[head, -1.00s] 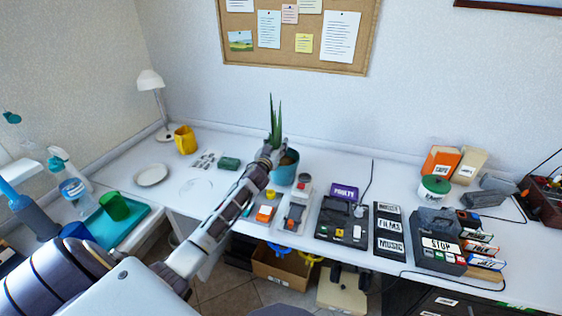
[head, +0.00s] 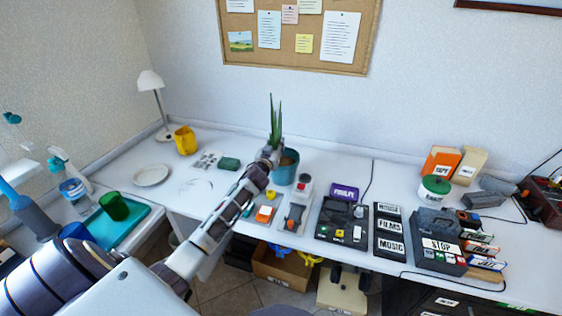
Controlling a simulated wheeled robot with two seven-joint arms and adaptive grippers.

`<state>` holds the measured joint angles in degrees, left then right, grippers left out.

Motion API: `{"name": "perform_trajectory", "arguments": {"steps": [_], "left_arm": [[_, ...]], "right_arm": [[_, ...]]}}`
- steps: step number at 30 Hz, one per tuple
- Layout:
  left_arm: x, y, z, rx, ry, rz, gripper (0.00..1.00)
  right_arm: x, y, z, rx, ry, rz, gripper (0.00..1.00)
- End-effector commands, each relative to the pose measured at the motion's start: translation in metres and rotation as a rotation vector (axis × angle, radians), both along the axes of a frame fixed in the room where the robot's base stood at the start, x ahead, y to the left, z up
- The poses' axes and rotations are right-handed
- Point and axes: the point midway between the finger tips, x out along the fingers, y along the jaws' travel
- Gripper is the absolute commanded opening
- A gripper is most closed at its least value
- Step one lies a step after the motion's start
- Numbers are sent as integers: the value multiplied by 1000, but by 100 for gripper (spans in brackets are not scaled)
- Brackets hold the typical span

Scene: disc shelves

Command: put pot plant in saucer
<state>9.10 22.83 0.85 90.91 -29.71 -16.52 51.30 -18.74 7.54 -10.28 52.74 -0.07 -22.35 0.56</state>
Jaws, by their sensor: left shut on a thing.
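The pot plant is a teal pot (head: 286,172) with tall spiky green leaves (head: 275,122). It stands upright at the back middle of the white desk. My left gripper (head: 273,156) is shut on the pot's left rim, and its fingers partly hide that side. I cannot tell whether the pot's base touches the desk. The saucer (head: 151,175) is a round, pale, empty dish on the left part of the desk. My right gripper is not in view.
A yellow mug (head: 185,140), a green block (head: 229,164) and a paper with dark marks (head: 206,160) lie between saucer and pot. A white lamp (head: 163,132) stands behind. Small devices (head: 296,208) sit right of my arm. A teal tray (head: 125,228) holds a green cup (head: 114,206).

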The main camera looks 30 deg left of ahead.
Motion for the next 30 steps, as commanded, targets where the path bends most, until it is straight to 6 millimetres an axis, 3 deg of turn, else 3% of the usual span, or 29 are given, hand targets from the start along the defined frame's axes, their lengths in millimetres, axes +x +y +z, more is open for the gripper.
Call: {"name": "perform_trajectory", "arguments": {"steps": [14,30], "left_arm": [[1,0,17,3,-9,-1,0],[0,0,81,3,-11,-1,0]], "right_arm": [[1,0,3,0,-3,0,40],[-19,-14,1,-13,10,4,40]]}}
